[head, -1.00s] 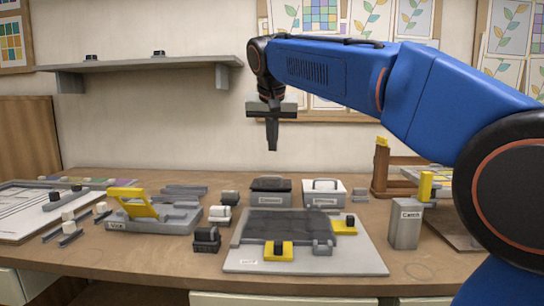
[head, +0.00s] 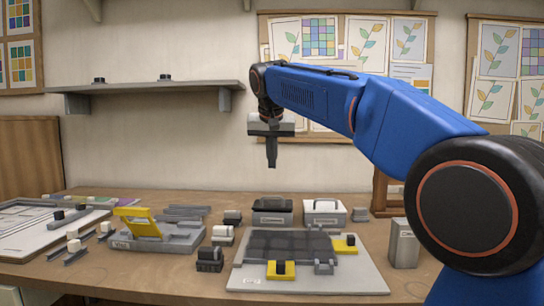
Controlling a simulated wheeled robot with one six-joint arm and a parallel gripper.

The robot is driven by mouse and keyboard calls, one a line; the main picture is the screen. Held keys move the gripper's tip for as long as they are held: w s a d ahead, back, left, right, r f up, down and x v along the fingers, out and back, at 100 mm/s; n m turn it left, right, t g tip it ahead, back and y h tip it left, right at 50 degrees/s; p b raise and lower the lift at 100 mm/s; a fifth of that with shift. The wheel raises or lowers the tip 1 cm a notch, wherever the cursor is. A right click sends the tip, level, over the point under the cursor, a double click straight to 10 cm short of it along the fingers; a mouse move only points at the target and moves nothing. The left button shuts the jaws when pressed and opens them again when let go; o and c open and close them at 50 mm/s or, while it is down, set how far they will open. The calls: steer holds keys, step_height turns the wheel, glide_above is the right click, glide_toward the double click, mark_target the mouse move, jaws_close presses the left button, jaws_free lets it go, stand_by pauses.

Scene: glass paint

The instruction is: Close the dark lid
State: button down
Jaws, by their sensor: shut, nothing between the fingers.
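A small grey box with a dark top (head: 272,205) stands at the back middle of the workbench, beside a matching box with a pale top (head: 324,207). The dark top seems to lie over its box, but I cannot tell whether it is fully shut. My gripper (head: 271,163) points straight down, shut and empty, in the air. In the picture it is above the dark-topped box and apart from it. Nothing hides the box.
In front of the boxes lies a pale board (head: 350,280) with a dark panel (head: 290,245) and yellow clamps. A grey tool with a yellow lever (head: 134,222) stands left, a grey canister (head: 404,243) right. A wall shelf (head: 150,88) hangs upper left.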

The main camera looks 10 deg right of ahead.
glide_above(272, 207)
steer(key=f, duration=0.5)
steer(key=shift+w+d+f, duration=0.2)
steer(key=shift+w, duration=0.15)
steer(key=shift+s+a+f, duration=0.1)
steer(key=shift+s+f, duration=0.1)
steer(key=shift+f, duration=0.3)
steer(key=shift+s+a+f, duration=0.1)
steer(key=shift+s+f, duration=0.1)
steer(key=shift+f, duration=0.3)
steer(key=shift+s+f, duration=0.1)
steer(key=shift+f, duration=0.6)
steer(key=shift+s+a+f, duration=0.1)
steer(key=shift+s+f, duration=0.15)
steer(key=shift+f, duration=0.2)
steer(key=shift+s+a+f, duration=0.1)
steer(key=shift+s+f, duration=0.15)
steer(key=shift+f, duration=0.2)
